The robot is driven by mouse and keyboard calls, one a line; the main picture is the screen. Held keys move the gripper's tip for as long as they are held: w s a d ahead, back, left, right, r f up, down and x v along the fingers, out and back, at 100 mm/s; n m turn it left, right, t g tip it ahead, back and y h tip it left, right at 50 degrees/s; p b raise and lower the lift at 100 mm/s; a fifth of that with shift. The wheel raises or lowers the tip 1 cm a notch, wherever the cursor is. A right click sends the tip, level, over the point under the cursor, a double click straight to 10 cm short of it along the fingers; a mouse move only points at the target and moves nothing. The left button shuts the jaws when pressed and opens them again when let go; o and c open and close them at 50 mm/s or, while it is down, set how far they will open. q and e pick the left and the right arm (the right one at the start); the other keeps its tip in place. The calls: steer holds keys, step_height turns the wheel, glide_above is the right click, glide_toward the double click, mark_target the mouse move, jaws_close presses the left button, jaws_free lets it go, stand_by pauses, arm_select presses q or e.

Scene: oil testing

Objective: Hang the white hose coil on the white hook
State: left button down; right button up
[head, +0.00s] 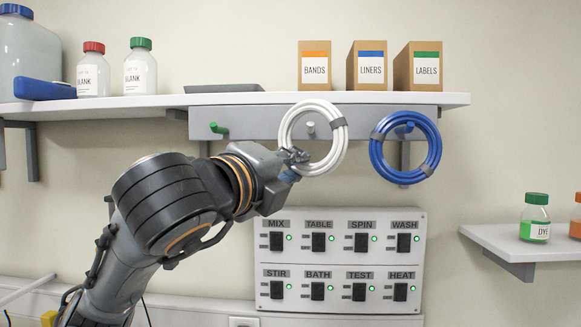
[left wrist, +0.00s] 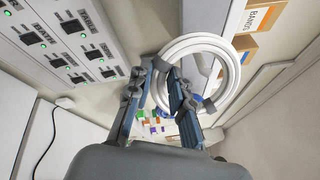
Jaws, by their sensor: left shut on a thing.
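The white hose coil (head: 342,145) is a ring with grey bands, held up in front of the rail under the shelf. My left gripper (head: 295,157) is shut on its lower left side. The white hook (head: 311,128) shows through the ring's opening, near its middle; the coil's top is above the hook and does not rest on it. I cannot tell whether the hook's tip passes into the ring. In the left wrist view the coil (left wrist: 235,75) is by the fingertips of the left gripper (left wrist: 163,72). My right gripper is not in view.
A blue hose coil (head: 376,160) hangs on a blue hook (head: 405,128) to the right. A green hook (head: 219,129) on the left is empty. The shelf (head: 285,100) above carries boxes and bottles. A switch panel (head: 340,260) is below.

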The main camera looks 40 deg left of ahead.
mark_target(292, 168)
arm_select(q)
steer(key=shift+w+a+f, duration=0.1)
steer(key=shift+w+a, duration=0.35)
steer(key=shift+w, duration=0.25)
steer(key=shift+w+f+b, duration=0.1)
steer(key=shift+f+b, duration=0.15)
steer(key=shift+b, duration=0.15)
steer(key=shift+w+a+f+b, duration=0.3)
steer(key=shift+w+b, duration=0.1)
steer(key=shift+b, duration=0.45)
steer(key=c, duration=1.1)
jaws_free()
